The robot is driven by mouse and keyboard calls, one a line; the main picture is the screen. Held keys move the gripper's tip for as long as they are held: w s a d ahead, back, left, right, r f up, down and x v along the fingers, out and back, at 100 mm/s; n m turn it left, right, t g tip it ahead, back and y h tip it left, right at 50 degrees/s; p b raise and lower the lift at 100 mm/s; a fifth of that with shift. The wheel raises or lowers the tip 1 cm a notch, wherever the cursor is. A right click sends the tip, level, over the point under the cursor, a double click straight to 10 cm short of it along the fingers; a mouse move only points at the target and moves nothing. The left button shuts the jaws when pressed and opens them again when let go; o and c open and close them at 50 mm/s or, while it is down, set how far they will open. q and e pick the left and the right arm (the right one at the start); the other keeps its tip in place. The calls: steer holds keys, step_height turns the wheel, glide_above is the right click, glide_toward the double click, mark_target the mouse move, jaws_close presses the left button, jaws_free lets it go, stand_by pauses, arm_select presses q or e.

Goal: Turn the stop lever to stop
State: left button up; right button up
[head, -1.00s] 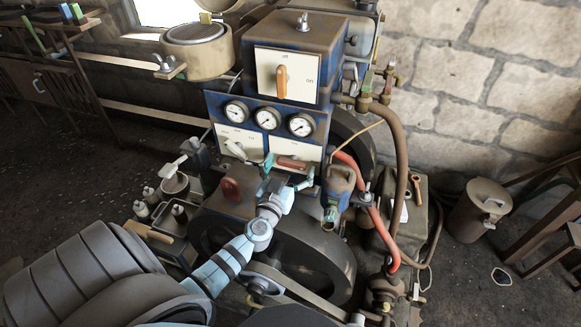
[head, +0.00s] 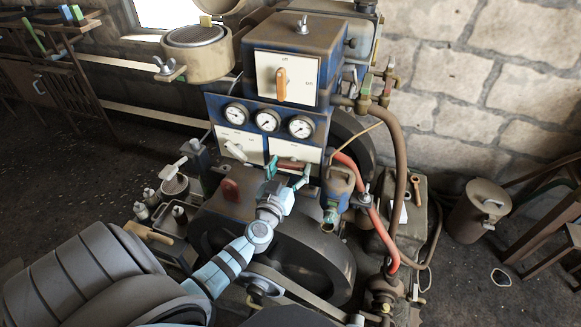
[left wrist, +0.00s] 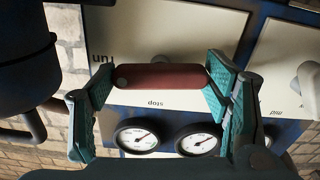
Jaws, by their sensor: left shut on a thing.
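The red-brown stop lever (head: 292,164) lies roughly level on the right-hand white panel (head: 309,154) below the gauges; the gripper partly hides it. In the left wrist view the lever (left wrist: 165,77) stretches lengthwise between my fingers, with "stop" and "run" printed upside down on the panel (left wrist: 190,32). My left gripper (head: 287,172) is shut on the lever, its teal fingers at either end. In the left wrist view its right finger (left wrist: 224,95) meets the lever's right end; contact at the left finger is unclear. My right gripper is not in view.
Several round gauges (head: 267,120) sit above the panels. A white lever (head: 235,150) is on the left panel, and an orange knob (head: 281,85) is on the box above. A blue can (head: 339,187) and red hose (head: 374,217) stand close on the right. A flywheel (head: 315,262) lies below.

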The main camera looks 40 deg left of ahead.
arm_select(q)
steer(key=n+p, duration=0.1)
steer(key=n, duration=0.6)
steer(key=shift+n, duration=0.4)
steer(key=n, duration=0.4)
steer(key=shift+n+p, duration=0.3)
steer(key=n, duration=0.4)
steer(key=o, duration=1.2)
steer(key=v, duration=1.2)
